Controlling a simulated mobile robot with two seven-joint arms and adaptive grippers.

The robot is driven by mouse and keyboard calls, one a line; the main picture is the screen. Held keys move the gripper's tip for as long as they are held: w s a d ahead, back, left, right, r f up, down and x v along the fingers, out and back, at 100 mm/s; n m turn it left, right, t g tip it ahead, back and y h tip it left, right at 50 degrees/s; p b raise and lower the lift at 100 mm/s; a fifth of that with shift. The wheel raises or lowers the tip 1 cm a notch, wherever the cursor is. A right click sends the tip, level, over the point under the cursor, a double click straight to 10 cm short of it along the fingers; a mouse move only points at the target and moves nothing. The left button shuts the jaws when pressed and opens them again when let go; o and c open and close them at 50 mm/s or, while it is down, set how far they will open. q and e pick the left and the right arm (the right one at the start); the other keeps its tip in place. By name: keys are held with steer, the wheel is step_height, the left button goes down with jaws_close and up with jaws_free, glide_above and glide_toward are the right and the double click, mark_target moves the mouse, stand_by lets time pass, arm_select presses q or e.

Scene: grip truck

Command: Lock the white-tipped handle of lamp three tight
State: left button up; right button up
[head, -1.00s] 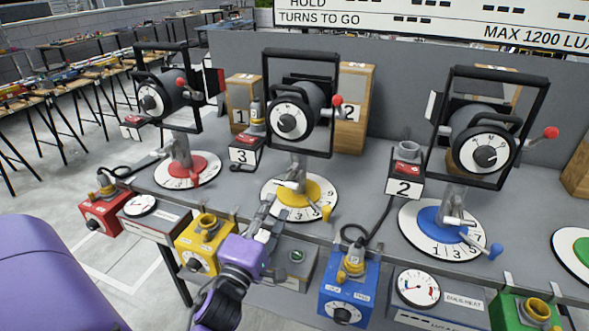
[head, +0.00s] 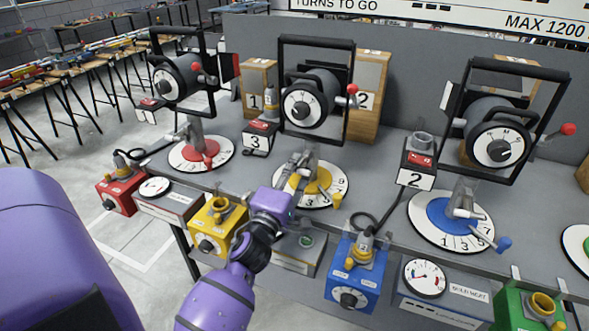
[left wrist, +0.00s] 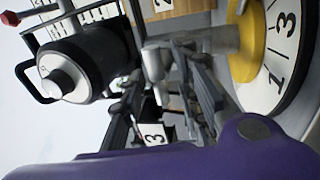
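The middle lamp (head: 312,100) stands on a post over a yellow-centred dial (head: 324,190). A box marked 3 (head: 258,140) stands to its left. My left gripper (head: 290,178) reaches the post's foot from the front. In the left wrist view, the gripper's dark fingers (left wrist: 165,90) are apart. A pale-tipped handle (left wrist: 155,62) shows between them, beside the grey post (left wrist: 205,40). I cannot tell whether the fingers touch it. In the head view, my gripper partly hides this handle. A yellow-tipped handle (head: 336,202) sticks out at the dial's front right. My right gripper is out of view.
A lamp on a red dial (head: 203,153) stands to the left, and one on a blue dial (head: 447,222) to the right. Red, yellow (head: 215,222), blue (head: 354,272) and green boxes hang along the bench front. A cable (head: 378,218) loops near the blue box.

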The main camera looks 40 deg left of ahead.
arm_select(q)
steer(key=shift+c, duration=0.3)
jaws_close()
